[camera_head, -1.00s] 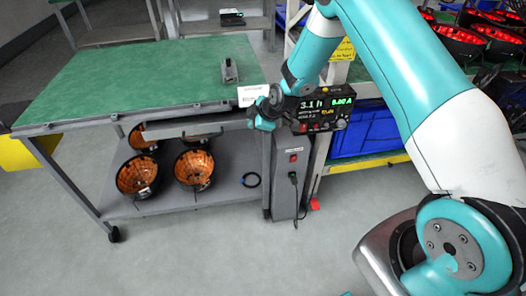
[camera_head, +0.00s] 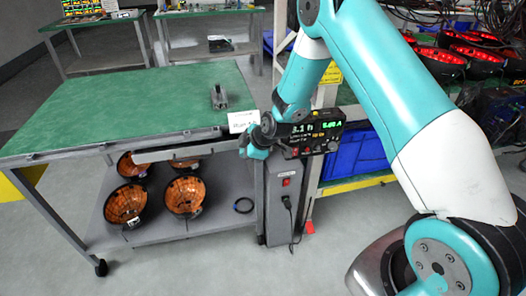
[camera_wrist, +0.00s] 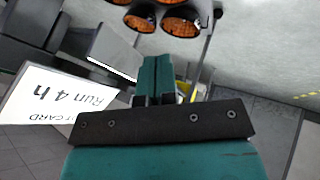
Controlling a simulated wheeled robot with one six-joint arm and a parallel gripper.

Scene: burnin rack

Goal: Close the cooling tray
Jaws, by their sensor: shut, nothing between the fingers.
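A grey tray front (camera_head: 197,148) shows under the front edge of the green-topped bench (camera_head: 120,112), near its right end. It sticks out a little below the bench top; how far out it stands is hard to tell. My gripper (camera_head: 255,152) is at the bench's front right corner, just right of the tray front. In the wrist view my teal fingers (camera_wrist: 155,72) are together with nothing between them. A grey panel (camera_wrist: 112,48), probably the tray, lies left of the fingers. I cannot tell whether they touch it.
A white "Run 4 h" card (camera_head: 242,121) and a meter box (camera_head: 312,133) are close to my gripper. Orange-lined bowls (camera_head: 185,196) sit on the bench's lower shelf. A grey post (camera_head: 282,200) stands right of the bench. The floor in front is clear.

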